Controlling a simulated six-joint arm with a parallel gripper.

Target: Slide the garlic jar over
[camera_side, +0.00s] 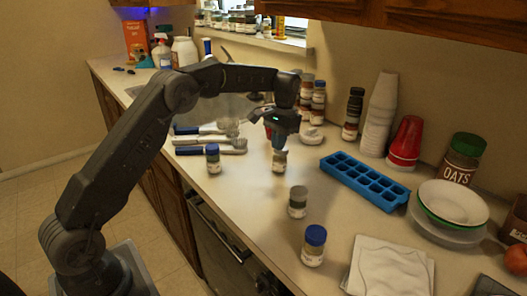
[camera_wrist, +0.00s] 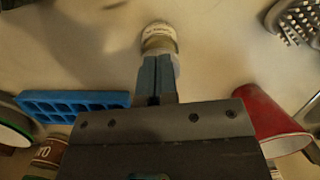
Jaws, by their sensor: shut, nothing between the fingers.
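A small jar (camera_side: 279,164) with a pale label stands upright on the counter, directly at my gripper's tips; its label is too small to read, so I cannot tell if it is the garlic jar. My gripper (camera_side: 279,147) points down with its fingers closed together and empty. In the wrist view the closed fingertips (camera_wrist: 158,62) sit against or just over the near side of this jar (camera_wrist: 159,36), hiding part of it. I cannot tell whether they touch.
A blue ice tray (camera_side: 364,181) and red cup (camera_side: 405,142) are to the right. Brushes (camera_side: 213,139) lie left. Counter between the jars is clear.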

